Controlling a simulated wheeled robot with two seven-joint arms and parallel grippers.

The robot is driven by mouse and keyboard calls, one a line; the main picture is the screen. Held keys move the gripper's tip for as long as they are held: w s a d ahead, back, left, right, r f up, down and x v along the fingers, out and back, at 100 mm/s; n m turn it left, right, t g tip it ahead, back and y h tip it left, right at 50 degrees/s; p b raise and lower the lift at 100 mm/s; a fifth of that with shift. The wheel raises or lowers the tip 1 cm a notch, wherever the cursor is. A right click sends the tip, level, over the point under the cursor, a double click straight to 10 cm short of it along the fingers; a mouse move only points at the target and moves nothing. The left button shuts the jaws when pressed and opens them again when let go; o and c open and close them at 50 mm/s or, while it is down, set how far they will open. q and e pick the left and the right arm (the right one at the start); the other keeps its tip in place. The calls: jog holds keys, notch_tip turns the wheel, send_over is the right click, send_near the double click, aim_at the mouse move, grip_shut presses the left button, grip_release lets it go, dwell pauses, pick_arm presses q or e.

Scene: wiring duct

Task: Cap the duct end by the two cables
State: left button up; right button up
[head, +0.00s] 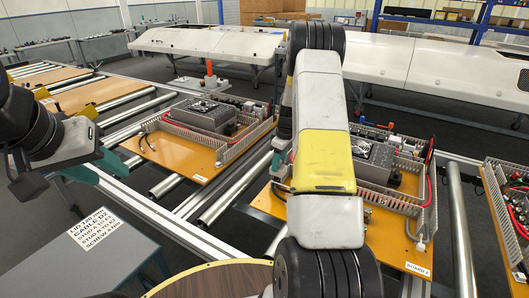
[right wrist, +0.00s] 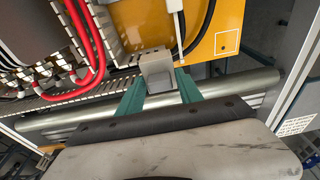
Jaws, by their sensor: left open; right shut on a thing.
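My right gripper (right wrist: 160,78) has its teal fingers shut on a small grey block, the end cap (right wrist: 157,68). The cap is beside the end of the slotted grey duct (right wrist: 122,57); I cannot tell whether it is seated on it or only close. Dark cables (right wrist: 193,28) curve over the orange board just right of the cap, beside a thin white strip. In the head view my right gripper (head: 281,160) is at the middle board's left side, mostly hidden by my white and yellow arm. My left gripper (head: 98,168) is open and empty at the left, above the conveyor's edge.
Red cables (right wrist: 90,45) run left of the cap. The middle orange board (head: 385,245) rests on rollers (head: 462,225), with similar boards left (head: 185,160) and right. A grey table (head: 75,255) with a printed label and a round wooden top are in front.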

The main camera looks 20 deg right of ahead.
aim_at(281, 167)
jog(key=shift+f, duration=0.8)
jog(key=o, duration=1.4)
jog(key=shift+s+d+r, duration=0.15)
jog(key=shift+r, duration=1.1)
jog(key=shift+s+d+r, duration=0.1)
jog(key=shift+s+r, duration=0.05)
jog(key=shift+r, duration=1.15)
jog(key=shift+s+d+r, duration=0.15)
jog(key=shift+r, duration=1.1)
